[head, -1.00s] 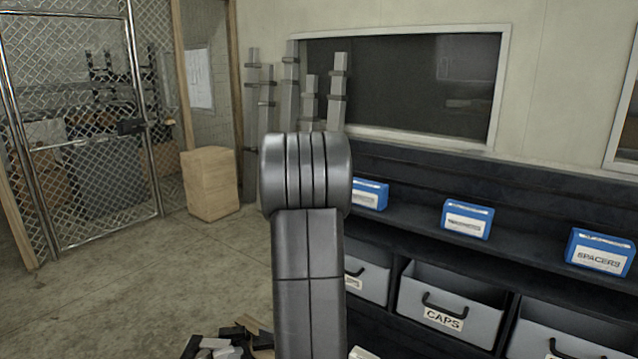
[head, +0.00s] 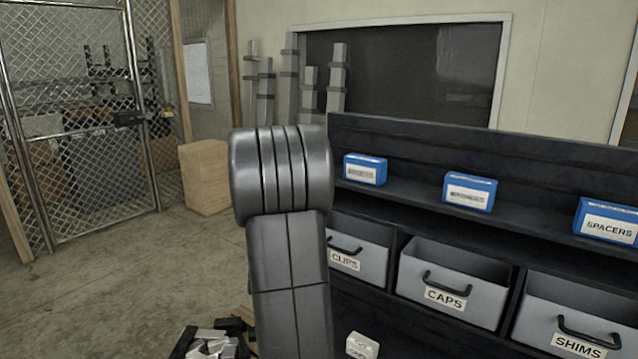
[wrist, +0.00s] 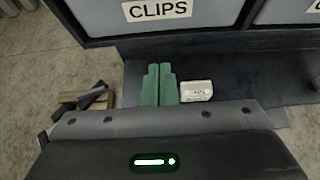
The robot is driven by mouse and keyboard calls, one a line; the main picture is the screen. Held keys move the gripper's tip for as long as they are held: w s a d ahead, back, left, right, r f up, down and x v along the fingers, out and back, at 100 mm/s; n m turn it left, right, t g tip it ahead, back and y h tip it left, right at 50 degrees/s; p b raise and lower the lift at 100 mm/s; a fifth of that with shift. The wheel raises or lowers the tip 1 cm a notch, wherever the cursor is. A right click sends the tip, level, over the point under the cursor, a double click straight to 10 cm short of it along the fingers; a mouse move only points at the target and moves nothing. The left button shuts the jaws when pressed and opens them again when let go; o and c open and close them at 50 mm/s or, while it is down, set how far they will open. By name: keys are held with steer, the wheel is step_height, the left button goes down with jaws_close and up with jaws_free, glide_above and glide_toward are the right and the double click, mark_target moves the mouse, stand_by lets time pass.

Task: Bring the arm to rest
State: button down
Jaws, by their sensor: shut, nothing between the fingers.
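My arm (head: 285,215) rises in the middle of the head view, its rounded grey joint uppermost, in front of the shelf unit. My gripper is hidden in that view. In the wrist view my gripper (wrist: 159,86) shows two green fingers side by side, shut with nothing between them. They show below the CLIPS bin (wrist: 160,15). A small white box (wrist: 197,91) appears just right of the fingers, and I cannot tell how far below them it is.
A dark shelf unit (head: 420,215) stands on the right with blue boxes above and grey bins CLIPS, CAPS (head: 447,290) and SHIMS below. Scrap pieces (head: 212,343) lie low, left of my arm. A cardboard box (head: 204,178) and mesh gate (head: 80,130) stand behind open floor.

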steer(key=shift+s+a+f+t+b, duration=0.1)
steer(key=shift+f+t+b, duration=0.2)
steer(key=shift+f+b, duration=0.3)
steer(key=shift+r, duration=0.15)
steer(key=shift+r+h, duration=0.1)
steer(key=shift+h, duration=0.2)
